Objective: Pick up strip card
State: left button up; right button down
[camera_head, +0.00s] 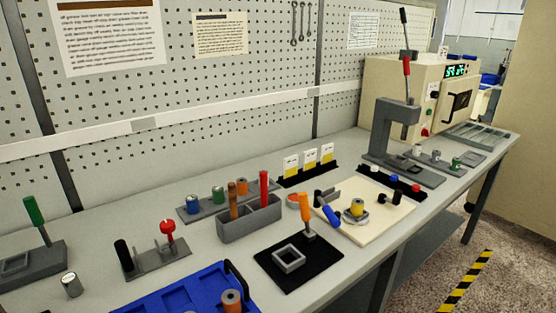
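Three white and yellow cards stand upright in a row in a black holder (309,174) at the back of the bench, against the pegboard. They are the left card (291,165), the middle card (310,159) and the right card (327,153). Their print is too small to read, so I cannot tell which is the strip card. Neither of my grippers shows in the head view.
In front of the cards are a grey bin (250,222) with tall tools, a black mat (297,262) and a cream board (370,212). A grey press (398,130) stands right. A blue tray (190,293) lies front left. Bare bench shows at left.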

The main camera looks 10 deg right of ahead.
aim_at(309, 161)
jog(key=i+l+u, duration=0.2)
jog(key=l, duration=0.35)
jog(key=l+u, duration=0.25)
jog(key=l, duration=0.25)
jog(key=i+l+u, duration=0.2)
jog(key=l, duration=0.4)
jog(key=k, duration=0.05)
